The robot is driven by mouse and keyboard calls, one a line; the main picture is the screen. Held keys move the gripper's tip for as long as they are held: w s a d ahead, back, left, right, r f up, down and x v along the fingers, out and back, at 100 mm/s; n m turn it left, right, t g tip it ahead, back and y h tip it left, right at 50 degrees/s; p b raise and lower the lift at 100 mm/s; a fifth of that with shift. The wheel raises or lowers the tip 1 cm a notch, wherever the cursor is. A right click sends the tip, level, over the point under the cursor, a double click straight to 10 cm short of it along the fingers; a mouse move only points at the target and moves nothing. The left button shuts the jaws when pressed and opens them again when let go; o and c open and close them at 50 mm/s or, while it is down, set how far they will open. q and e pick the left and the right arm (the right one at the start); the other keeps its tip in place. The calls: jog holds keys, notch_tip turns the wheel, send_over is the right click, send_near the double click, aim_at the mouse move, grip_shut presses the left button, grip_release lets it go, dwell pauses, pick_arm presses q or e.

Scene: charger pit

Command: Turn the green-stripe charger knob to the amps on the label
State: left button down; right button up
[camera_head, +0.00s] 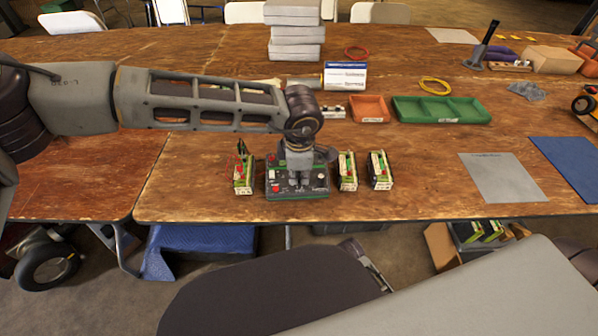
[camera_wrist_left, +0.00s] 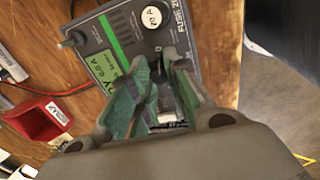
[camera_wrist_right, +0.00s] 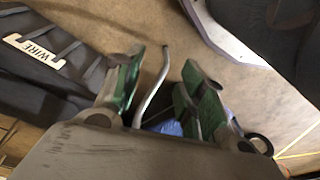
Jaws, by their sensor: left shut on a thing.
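The charger (camera_head: 283,190) is a dark box with a green edge on the front of the table. My left gripper (camera_head: 299,178) points down onto the charger. In the left wrist view its fingers (camera_wrist_left: 165,75) are closed together at the panel, shut on the knob, which they mostly hide. The knob's pointer cannot be read. My right gripper (camera_wrist_right: 163,88) is open and empty, away from the table.
Small green-and-white battery packs stand beside the charger, one on the left (camera_head: 243,174) and two on the right (camera_head: 347,171). An orange tray (camera_head: 369,108) and a green tray (camera_head: 440,109) lie behind. A grey sheet (camera_head: 503,178) lies at the right.

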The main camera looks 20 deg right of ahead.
pick_arm(q)
jog(key=shift+m, duration=0.3)
jog(key=shift+m+b, duration=1)
jog(key=shift+m, duration=0.6)
jog(key=shift+m+b, duration=0.35)
jog(key=shift+m, duration=0.55)
pick_arm(e)
jog(key=shift+t, duration=0.3)
jog(key=r, duration=0.2)
jog(key=w+a+r, duration=0.1)
jog(key=r, duration=0.1)
jog(key=shift+f, duration=0.1)
pick_arm(q)
jog(key=c, duration=1.3)
grip_release()
pick_arm(e)
jog(key=shift+s+f, duration=0.1)
pick_arm(q)
jog(key=shift+r, duration=0.1)
pick_arm(e)
jog(key=shift+d, duration=0.1)
